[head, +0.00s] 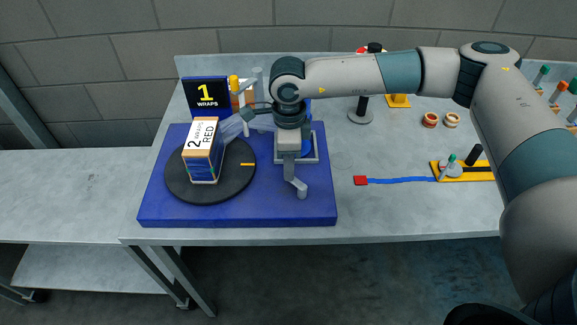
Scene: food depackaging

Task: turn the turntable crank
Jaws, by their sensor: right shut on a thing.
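A box labelled "2 WRAPS RED" (203,145) stands upright on the dark round turntable (180,185), on a blue base (240,212). The grey crank (290,168) is right of the turntable, its short handle (301,191) bare at the front. My right gripper (236,127) reaches left from its wrist, above and behind the crank, to the box's right side. It looks shut on a translucent film-like piece (228,132) next to the box. The exact grip is too small to make out. My left gripper is out of view.
A "1 WRAPS" sign (207,95) stands behind the turntable, with small coloured items beside it.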

